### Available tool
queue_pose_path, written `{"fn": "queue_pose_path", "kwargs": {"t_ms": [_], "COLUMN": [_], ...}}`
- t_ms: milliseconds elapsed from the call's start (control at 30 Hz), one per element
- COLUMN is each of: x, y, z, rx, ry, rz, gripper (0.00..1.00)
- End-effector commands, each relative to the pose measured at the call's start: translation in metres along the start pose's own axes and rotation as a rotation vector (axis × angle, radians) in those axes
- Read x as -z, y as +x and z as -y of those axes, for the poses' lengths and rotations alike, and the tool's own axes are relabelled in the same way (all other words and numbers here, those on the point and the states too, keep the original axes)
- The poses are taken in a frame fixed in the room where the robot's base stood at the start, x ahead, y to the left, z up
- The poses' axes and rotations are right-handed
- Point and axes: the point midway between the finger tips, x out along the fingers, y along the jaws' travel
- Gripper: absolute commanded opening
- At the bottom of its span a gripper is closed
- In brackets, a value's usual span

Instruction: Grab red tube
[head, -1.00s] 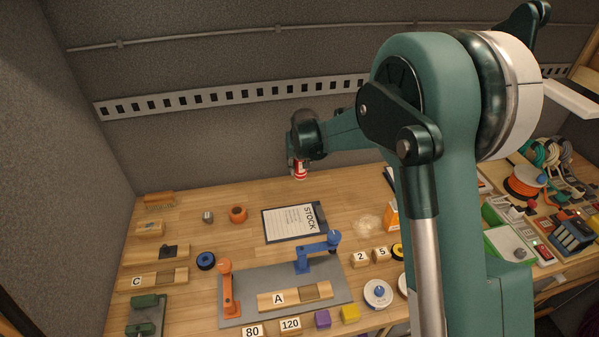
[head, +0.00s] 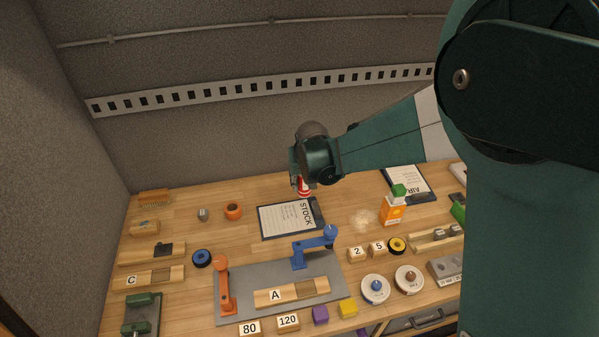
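The red tube (head: 305,188) is a small red-and-white striped piece under my gripper (head: 297,180), in the middle of the head view. My gripper points down and is shut on its upper part, which is hidden by the fingers and wrist. The tube's lower end shows just behind the top edge of the STOCK clipboard (head: 275,221). I cannot tell whether it touches the table.
An orange ring-shaped piece (head: 233,210) and a small grey piece (head: 203,214) stand left of the clipboard. A blue bracket (head: 315,245) and an orange bracket (head: 223,285) stand on a grey mat (head: 240,310) in front.

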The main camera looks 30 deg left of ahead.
Motion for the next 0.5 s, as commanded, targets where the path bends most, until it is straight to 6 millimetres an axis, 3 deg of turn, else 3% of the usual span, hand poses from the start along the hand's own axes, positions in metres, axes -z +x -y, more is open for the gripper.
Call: {"fn": "queue_pose_path", "kwargs": {"t_ms": [200,500], "x": [-0.032,-0.053], "y": [-0.013,-0.022], "z": [-0.002,-0.004], "rx": [0.0,0.0], "ry": [0.0,0.0], "rz": [0.0,0.0], "gripper": [0.12,0.12]}}
